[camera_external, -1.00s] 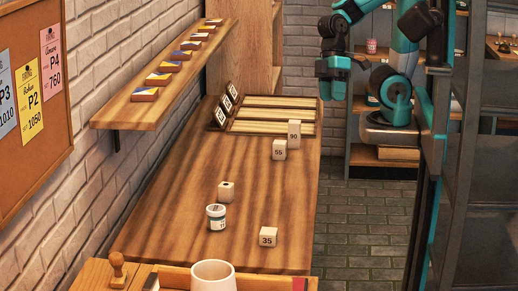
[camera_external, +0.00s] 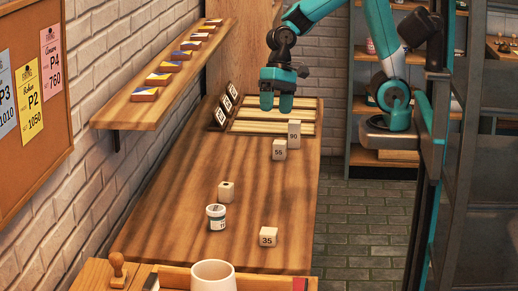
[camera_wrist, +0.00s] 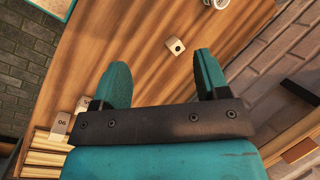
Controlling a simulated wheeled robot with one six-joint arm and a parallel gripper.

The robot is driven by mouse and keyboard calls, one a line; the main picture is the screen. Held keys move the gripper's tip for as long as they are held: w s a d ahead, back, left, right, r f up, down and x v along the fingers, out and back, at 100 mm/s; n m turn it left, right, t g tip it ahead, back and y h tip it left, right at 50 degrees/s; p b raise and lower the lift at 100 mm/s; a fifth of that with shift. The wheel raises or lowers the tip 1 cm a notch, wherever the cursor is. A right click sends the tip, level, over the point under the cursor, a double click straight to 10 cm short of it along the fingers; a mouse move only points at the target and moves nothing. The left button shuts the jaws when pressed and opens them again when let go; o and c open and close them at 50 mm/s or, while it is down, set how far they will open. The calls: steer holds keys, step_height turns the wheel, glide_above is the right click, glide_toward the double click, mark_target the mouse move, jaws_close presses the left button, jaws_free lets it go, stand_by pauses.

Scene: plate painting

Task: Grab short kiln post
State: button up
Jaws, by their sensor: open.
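Three pale kiln posts stand on the wooden table: the shortest, marked 35 (camera_external: 269,238), at the near right, a post marked 55 (camera_external: 279,150) and a taller one marked 90 (camera_external: 294,134) farther back. In the wrist view, the 90 post (camera_wrist: 61,123) shows at the lower left, with the 55 post (camera_wrist: 83,104) partly hidden by a finger. The 35 post is outside the wrist view. My gripper (camera_external: 276,104) is open and empty, pointing down above the far part of the table. Its fingers (camera_wrist: 162,75) spread apart in the wrist view.
A pale block with a dark spot (camera_external: 226,192) stands mid-table near a white jar (camera_external: 216,217); the block also shows in the wrist view (camera_wrist: 175,46). A slatted rack (camera_external: 272,115) lies at the back. A shelf (camera_external: 190,60) juts from the left wall. A mug (camera_external: 212,277) stands at the front.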

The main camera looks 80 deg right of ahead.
mark_target(226, 185)
steer(key=w+d+f+m, duration=0.4)
steer(key=w+f+m, duration=0.5)
steer(key=w+m, duration=0.35)
steer(key=shift+m+t, duration=0.25)
steer(key=shift+t, duration=0.05)
steer(key=x, duration=0.7)
steer(key=s+x, duration=0.1)
steer(key=x, duration=0.3)
steer(key=shift+w+a, duration=0.1)
steer(key=shift+a, duration=0.1)
steer(key=shift+a+p+x, duration=0.1)
steer(key=shift+p+x, duration=0.05)
steer(key=shift+x, duration=1.4)
steer(key=shift+a+p+x, duration=0.15)
steer(key=shift+x, duration=1.35)
steer(key=shift+w+r, duration=0.1)
steer(key=shift+r, duration=0.05)
steer(key=c, duration=1.1)
steer(key=shift+o, duration=0.2)
